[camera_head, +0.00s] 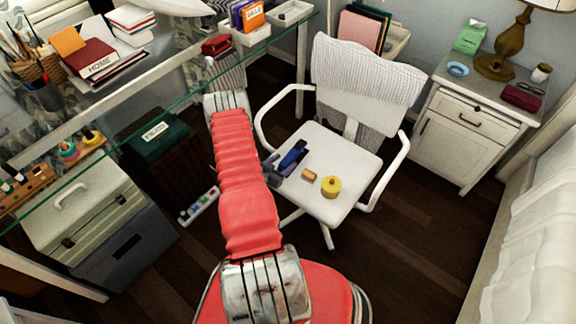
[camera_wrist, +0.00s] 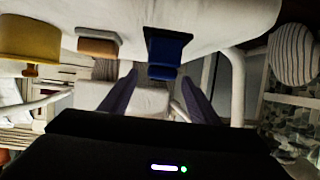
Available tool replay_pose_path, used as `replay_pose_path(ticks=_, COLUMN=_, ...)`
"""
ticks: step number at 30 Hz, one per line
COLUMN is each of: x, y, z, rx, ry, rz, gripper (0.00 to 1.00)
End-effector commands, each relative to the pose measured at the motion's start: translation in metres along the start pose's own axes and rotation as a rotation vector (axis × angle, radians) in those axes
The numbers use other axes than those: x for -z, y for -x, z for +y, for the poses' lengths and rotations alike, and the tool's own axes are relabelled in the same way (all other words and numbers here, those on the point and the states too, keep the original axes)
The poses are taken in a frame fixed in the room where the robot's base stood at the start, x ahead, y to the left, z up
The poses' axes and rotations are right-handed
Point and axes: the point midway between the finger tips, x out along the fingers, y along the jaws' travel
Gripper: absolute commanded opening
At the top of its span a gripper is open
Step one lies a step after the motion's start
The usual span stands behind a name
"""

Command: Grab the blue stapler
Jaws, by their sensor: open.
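The blue stapler (camera_head: 293,155) lies on the white chair seat (camera_head: 345,160), near its left edge in the head view. In the wrist view the blue stapler (camera_wrist: 168,52) is above and between the finger tips, slightly right of centre. My gripper (camera_head: 272,170) is at the left edge of the seat, close beside the stapler. In the wrist view my gripper (camera_wrist: 158,92) is open, with two dark purple fingers spread and nothing between them. Whether a finger touches the stapler cannot be told.
A small tan block (camera_head: 309,174) and a yellow roll (camera_head: 331,187) lie on the seat, right of the stapler. The chair's white armrests (camera_head: 388,170) flank the seat. A glass desk (camera_head: 150,110) stands at left, a white nightstand (camera_head: 465,125) at right. Dark floor (camera_head: 425,240) is clear.

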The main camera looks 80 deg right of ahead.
Motion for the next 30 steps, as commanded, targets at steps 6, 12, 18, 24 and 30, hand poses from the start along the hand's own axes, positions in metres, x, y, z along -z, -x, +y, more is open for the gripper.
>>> replay_pose_path(ticks=6, x=0.000, y=-0.029, z=-0.001, rx=-0.002, ry=-0.002, rz=0.000, gripper=0.56)
replay_pose_path(ticks=12, x=0.000, y=-0.042, z=-0.001, rx=-0.001, ry=0.000, rz=0.000, gripper=0.56)
replay_pose_path(ticks=18, x=0.000, y=-0.041, z=-0.002, rx=0.000, ry=0.000, rz=0.000, gripper=0.56)
replay_pose_path(ticks=24, x=0.000, y=-0.041, z=-0.002, rx=0.000, ry=0.000, rz=0.000, gripper=0.56)
replay_pose_path(ticks=30, x=0.000, y=-0.041, z=-0.002, rx=0.000, ry=0.000, rz=0.000, gripper=0.49)
